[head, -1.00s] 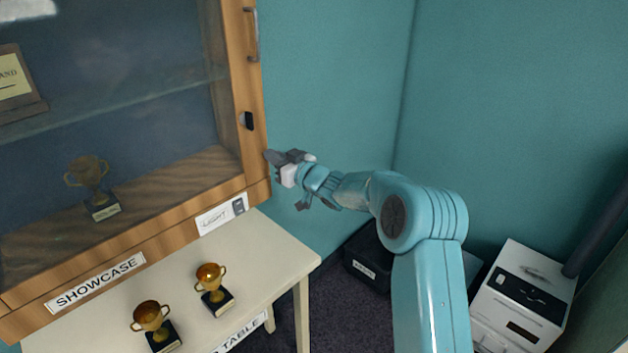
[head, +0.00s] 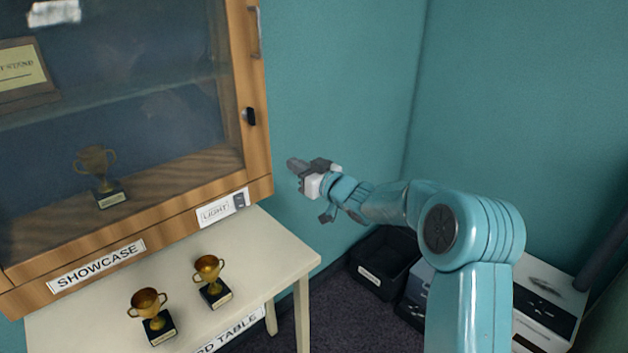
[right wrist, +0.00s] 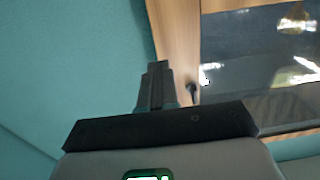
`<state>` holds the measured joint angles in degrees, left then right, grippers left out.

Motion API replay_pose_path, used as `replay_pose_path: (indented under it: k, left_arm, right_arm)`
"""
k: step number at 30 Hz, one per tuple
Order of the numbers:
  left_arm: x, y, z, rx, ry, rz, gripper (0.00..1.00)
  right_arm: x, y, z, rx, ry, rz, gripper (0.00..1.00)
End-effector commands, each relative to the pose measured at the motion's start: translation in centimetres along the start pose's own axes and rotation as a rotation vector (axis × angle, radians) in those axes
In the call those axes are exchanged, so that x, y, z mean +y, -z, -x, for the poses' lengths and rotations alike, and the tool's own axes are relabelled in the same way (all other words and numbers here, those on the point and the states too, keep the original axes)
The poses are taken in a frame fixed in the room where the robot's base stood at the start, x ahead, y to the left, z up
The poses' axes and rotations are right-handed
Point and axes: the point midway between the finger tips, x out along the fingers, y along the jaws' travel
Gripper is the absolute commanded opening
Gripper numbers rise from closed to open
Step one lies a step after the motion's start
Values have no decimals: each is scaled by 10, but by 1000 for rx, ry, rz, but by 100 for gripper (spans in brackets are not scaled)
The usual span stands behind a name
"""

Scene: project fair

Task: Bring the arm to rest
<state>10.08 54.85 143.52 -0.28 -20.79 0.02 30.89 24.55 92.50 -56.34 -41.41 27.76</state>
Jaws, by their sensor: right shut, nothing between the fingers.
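My right gripper (head: 297,164) is shut and empty. It is in the air in front of the teal wall, just right of the showcase (head: 258,150), and does not touch it in the head view. In the right wrist view its closed dark fingers (right wrist: 157,75) point toward the showcase's wooden frame (right wrist: 177,40). My right arm (head: 465,235) reaches in from the lower right, bent at the elbow. My left gripper is not in view.
The showcase door is shut, with a handle (head: 254,32) and a black knob (head: 249,116). A trophy (head: 97,165) stands inside. Two trophies (head: 210,275) (head: 149,308) stand on the cream table (head: 250,280). A black bin (head: 383,262) and white box (head: 548,312) sit on the floor.

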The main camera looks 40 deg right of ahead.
Motion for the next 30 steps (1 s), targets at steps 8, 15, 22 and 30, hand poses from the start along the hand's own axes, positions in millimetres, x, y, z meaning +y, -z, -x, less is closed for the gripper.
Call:
replay_pose_path:
  k: [8, 15, 22, 30]
  left_arm:
    - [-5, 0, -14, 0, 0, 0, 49]
    - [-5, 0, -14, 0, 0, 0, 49]
    - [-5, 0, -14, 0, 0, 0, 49]
    - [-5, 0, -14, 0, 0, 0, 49]
  right_arm:
    - [0, -1, 45, 0, -2, 1, 0]
    - [0, 0, 54, 0, -1, 0, 0]
    - [-38, -21, 33, -24, 77, -33, 0]
    - [-182, -181, 18, -326, 230, -323, 0]
